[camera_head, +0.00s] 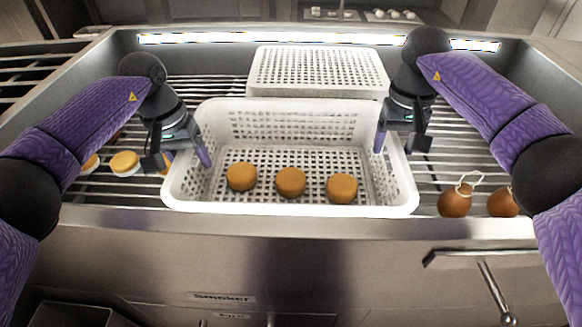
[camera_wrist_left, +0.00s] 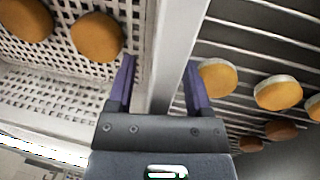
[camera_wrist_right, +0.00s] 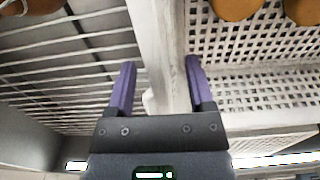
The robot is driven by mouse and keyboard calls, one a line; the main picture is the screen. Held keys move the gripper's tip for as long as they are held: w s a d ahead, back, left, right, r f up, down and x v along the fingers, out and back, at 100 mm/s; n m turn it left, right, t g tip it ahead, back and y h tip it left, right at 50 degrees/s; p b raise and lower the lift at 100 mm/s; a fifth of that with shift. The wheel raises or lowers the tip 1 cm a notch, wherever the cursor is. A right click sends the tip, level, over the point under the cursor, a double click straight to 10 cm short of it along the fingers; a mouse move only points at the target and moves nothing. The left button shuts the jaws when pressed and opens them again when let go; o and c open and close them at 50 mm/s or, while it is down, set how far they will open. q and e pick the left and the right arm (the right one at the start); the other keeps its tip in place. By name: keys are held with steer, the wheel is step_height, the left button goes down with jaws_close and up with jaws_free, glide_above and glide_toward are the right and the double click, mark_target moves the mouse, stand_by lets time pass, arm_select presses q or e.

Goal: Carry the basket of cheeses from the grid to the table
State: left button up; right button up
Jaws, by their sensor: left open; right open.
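A white perforated basket (camera_head: 290,207) stands on the metal grid (camera_head: 455,165) in the middle of the head view. Three round orange-brown cheeses (camera_head: 291,182) lie in a row on its floor. My left gripper (camera_head: 187,160) is open at the basket's left wall, with one finger inside and one outside; the wall (camera_wrist_left: 172,60) runs between its fingers in the left wrist view. My right gripper (camera_head: 396,145) is open at the right wall. In the right wrist view its fingers stand on either side of that wall (camera_wrist_right: 160,50). I cannot tell whether the fingers touch the walls.
A second white perforated basket (camera_head: 318,70), seemingly upside down, sits just behind. Loose cheeses (camera_head: 124,163) lie on the grid at left. Brown pear-shaped cheeses with string (camera_head: 455,200) lie at right. A metal front edge (camera_head: 300,222) runs before the basket.

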arm_select(q)
jaws_close()
arm_select(e)
jaws_close()
stand_by(1.1)
